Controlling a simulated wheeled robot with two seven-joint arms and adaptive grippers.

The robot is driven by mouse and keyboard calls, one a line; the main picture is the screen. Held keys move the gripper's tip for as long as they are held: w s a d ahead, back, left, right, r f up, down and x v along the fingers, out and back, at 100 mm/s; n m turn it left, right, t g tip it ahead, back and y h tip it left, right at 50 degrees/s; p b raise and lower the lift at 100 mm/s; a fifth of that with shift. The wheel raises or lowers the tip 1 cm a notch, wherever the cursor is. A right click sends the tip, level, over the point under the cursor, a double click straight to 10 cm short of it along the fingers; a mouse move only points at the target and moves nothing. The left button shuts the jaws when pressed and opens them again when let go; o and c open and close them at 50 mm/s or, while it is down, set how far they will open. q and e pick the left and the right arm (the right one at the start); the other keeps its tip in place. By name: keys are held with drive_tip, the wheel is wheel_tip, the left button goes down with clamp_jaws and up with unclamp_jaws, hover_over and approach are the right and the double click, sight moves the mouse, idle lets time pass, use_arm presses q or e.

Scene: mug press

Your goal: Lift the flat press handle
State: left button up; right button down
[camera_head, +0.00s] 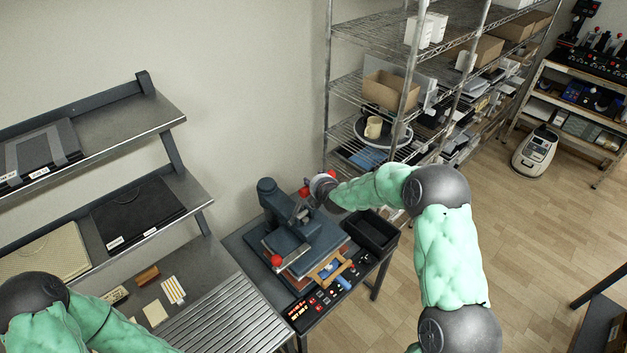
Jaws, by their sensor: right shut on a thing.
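The flat press (312,240) is a dark blue-grey machine standing on a small dark table. Its upper arm rises at the back left, and a red ball knob (276,260) shows at its front left. My right gripper (312,203) is at the upper right side of the press and shut on the press handle (301,216). The grip itself is small and partly hidden by the gripper and wrist. My left arm shows at the bottom left, but its gripper is out of view.
A black bin (372,232) stands right of the press. A slatted metal worktop (225,318) is left. Wire shelving (395,50) with a beige mug (373,127) stands behind.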

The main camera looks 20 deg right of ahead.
drive_tip(key=shift+w+r, duration=0.1)
drive_tip(key=shift+r, duration=0.1)
drive_tip(key=c, duration=0.7)
unclamp_jaws()
drive_tip(key=shift+o, duration=0.4)
drive_tip(key=shift+w+f, duration=0.1)
drive_tip(key=shift+f, duration=0.05)
drive_tip(key=v, duration=1.2)
